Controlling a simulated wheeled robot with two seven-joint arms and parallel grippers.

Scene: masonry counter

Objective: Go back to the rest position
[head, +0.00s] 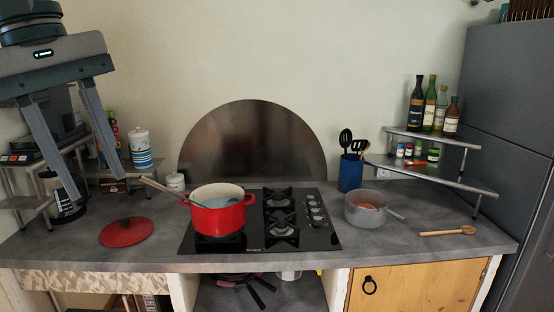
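My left gripper (97,183) hangs at the upper left of the head view, pointing down. Its two grey fingers are spread well apart with nothing between them but the background. It appears in front of the left shelf and covers part of what stands there. A red pot (218,216) with a utensil in it stands on the left side of the black gas hob (318,236), to the right of the gripper. A red lid (127,232) lies flat on the counter, below and right of the fingertips. My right gripper is not in view.
The grey counter (400,246) holds a grey saucepan (368,212), a wooden spoon (448,232) and a blue utensil holder (350,174). Bottles and spice jars stand on the right corner shelf (430,137). A fridge (510,90) bounds the right. A striped canister (140,150) stands at the left.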

